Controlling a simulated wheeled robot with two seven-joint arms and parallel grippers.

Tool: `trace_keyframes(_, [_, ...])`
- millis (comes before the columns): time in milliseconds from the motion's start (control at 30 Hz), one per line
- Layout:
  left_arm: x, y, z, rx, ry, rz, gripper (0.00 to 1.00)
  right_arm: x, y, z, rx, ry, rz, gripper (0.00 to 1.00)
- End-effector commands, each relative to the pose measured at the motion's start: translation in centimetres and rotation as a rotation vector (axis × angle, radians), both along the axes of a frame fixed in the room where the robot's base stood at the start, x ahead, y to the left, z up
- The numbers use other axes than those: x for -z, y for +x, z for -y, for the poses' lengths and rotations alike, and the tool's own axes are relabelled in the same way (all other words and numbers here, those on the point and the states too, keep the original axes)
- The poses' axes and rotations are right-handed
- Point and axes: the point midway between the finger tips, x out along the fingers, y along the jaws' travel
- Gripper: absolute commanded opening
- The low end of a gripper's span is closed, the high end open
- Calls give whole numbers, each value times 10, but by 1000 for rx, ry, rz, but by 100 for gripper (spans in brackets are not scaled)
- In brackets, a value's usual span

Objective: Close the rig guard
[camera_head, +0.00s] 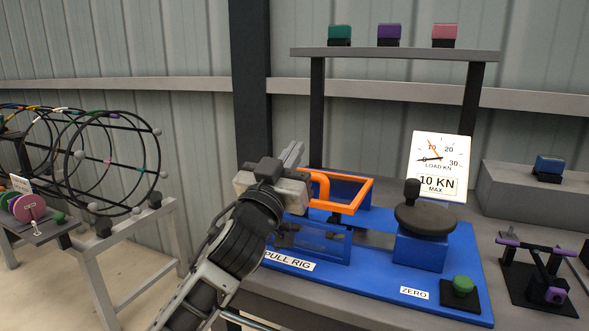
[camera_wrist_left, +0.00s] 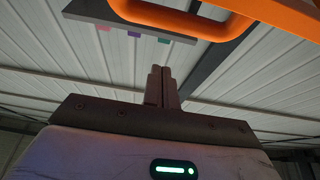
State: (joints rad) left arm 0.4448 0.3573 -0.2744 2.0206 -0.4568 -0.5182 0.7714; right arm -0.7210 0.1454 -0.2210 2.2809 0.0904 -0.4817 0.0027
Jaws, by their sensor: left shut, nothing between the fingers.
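The pull rig (camera_head: 385,262) is a blue base with a "PULL RIG" label, standing on a grey bench. Its guard (camera_head: 345,208) shows as an orange frame raised above blue see-through panels (camera_head: 318,243). My left gripper (camera_head: 293,152) is at the left end of the orange frame, fingers pointing up, shut and empty. It hides that end of the guard, and I cannot tell whether they touch. In the left wrist view the shut fingers (camera_wrist_left: 160,72) stand just below a thick orange bar (camera_wrist_left: 185,20), with a gap in the picture. My right gripper is not in view.
A black-topped hand crank (camera_head: 425,218), a green button (camera_head: 462,286) and a load dial (camera_head: 438,165) are on the rig's right. A shelf (camera_head: 395,53) with coloured blocks stands behind. Wire hoops on a stand (camera_head: 105,228) are at left.

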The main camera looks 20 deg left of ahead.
Motion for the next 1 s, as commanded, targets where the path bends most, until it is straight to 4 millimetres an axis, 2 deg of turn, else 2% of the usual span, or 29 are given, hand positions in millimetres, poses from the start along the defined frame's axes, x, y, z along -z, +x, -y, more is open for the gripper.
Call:
trace_keyframes(33, [-6, 9, 0, -2, 2, 2, 0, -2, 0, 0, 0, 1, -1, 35])
trace_keyframes(100, [12, 10, 0, -2, -1, -6, 0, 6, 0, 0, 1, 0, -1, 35])
trace_keyframes(300, [33, 10, -1, -2, -1, -2, 0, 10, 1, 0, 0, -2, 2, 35])
trace_keyframes(767, [38, 10, 0, -2, 0, 0, 0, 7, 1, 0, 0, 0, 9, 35])
trace_keyframes(867, [44, 9, 0, 0, -3, 12, 0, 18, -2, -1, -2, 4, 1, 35])
trace_keyframes(1000, [55, 7, 0, 1, -5, 48, 0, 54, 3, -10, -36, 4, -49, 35])
